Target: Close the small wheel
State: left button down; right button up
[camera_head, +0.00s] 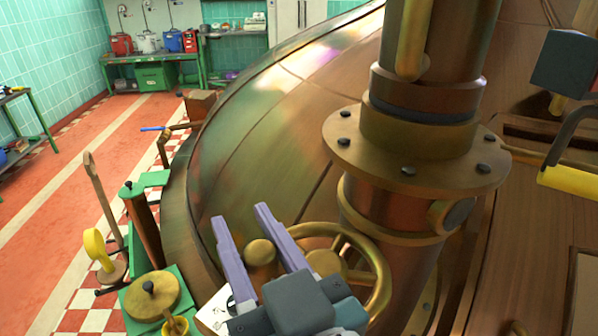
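A small brass handwheel (384,273) with spokes and a round hub stands at the bottom centre, in front of the copper pipe. My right gripper (242,216) has two purple fingers that are spread apart, pointing up the picture. It overlaps the left part of the wheel, hiding part of the rim. A round brass knob (260,252) shows between the fingers. I cannot tell whether the knob belongs to the wheel, or whether the fingers touch it. My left gripper is not in view.
The large copper kettle (290,120) fills the middle. A thick flanged pipe (405,155) rises right of the wheel. Brass and green fittings (152,296) stand at lower left. A green bench (150,57) is far back; the tiled floor at left is open.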

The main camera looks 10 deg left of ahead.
aim_at(267, 274)
jog(key=o, duration=0.3)
jog(key=shift+o, duration=0.2)
jog(key=b+v, duration=0.1)
jog(key=v, duration=0.7)
jog(key=shift+s+d+f, duration=0.1)
jog(key=shift+s+d, duration=0.5)
jog(key=shift+s, duration=0.1)
